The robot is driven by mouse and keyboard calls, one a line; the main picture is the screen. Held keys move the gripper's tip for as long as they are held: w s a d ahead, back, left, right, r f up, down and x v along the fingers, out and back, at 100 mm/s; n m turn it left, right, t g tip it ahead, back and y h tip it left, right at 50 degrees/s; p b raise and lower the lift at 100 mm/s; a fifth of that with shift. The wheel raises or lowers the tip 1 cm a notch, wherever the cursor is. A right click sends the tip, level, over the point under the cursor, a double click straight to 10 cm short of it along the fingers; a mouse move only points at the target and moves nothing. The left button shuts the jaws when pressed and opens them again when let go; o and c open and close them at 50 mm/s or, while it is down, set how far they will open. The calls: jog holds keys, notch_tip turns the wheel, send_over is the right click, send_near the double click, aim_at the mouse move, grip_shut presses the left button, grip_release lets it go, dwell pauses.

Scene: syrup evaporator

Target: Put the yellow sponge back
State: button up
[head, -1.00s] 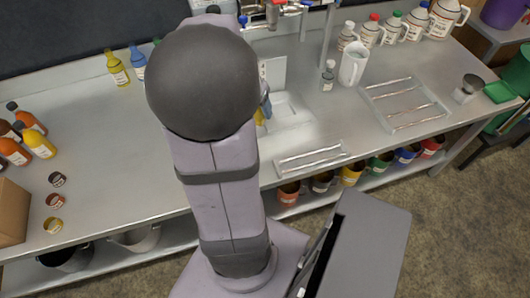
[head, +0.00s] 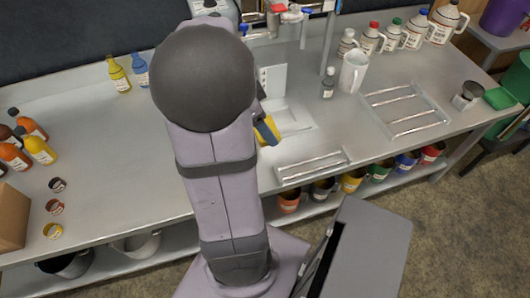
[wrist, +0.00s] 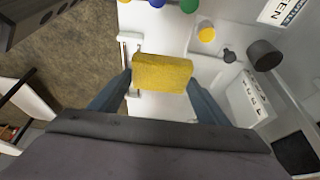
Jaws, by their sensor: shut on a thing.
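The yellow sponge (wrist: 162,72) is between the two blue fingers of my gripper (wrist: 161,86) in the wrist view. The gripper is shut on it, and the sponge's broad face shows. In the head view, part of the sponge (head: 264,134) and a blue finger show just right of my arm, over the bench near a white tray (head: 292,126). The rest of the gripper is hidden behind my arm there.
A white jug (head: 353,72) and several labelled bottles stand behind. Colored bottles (head: 40,150) and small jars stand at left. The bench's middle left is clear.

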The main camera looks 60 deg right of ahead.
jog(key=shift+f, duration=4.6)
jog(key=shift+f+b, duration=0.55)
jog(key=shift+b, duration=0.35)
jog(key=o, duration=1)
jog(key=shift+r, duration=0.15)
jog(key=shift+r+p, duration=0.7)
jog(key=shift+p, duration=0.3)
jog(key=v, duration=1.1)
jog(key=shift+w+a+r, duration=0.15)
jog(key=shift+r, duration=0.05)
